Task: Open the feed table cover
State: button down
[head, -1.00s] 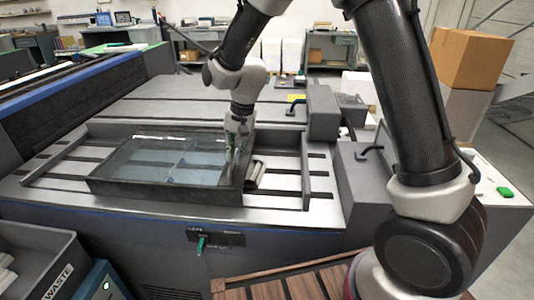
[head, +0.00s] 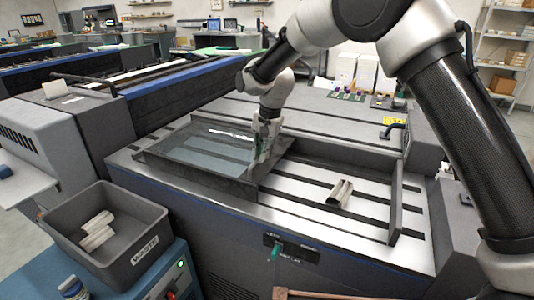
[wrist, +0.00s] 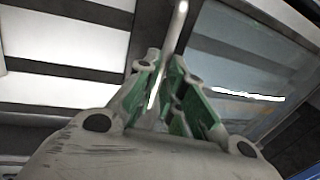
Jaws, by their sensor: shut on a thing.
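The feed table cover (head: 203,143) is a clear panel in a dark frame on the left part of the feed table (head: 300,240). The table's right part is uncovered, showing a slotted light metal bed. My gripper (head: 264,148) is at the cover's right edge. In the wrist view, its green-padded fingers (wrist: 165,88) are shut on a thin metal bar, the cover handle (wrist: 179,25). The clear panel (wrist: 235,60) lies right of the fingers there, and the slotted bed lies left. The fingers hide part of the handle.
A grey waste bin (head: 152,247) holding similar pieces stands at front left on a blue cabinet. A raised rail (head: 396,205) bounds the bed on the right.

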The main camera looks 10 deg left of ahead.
jog(key=c, duration=1.5)
grip_release()
jog(key=shift+r, duration=0.1)
jog(key=r, duration=0.4)
jog(key=d+r, duration=0.1)
jog(key=r, duration=0.2)
jog(key=d+r, duration=0.1)
jog(key=r, duration=0.3)
jog(key=shift+s+d+r, duration=0.1)
jog(key=shift+s+r, duration=0.2)
jog(key=shift+s, duration=0.05)
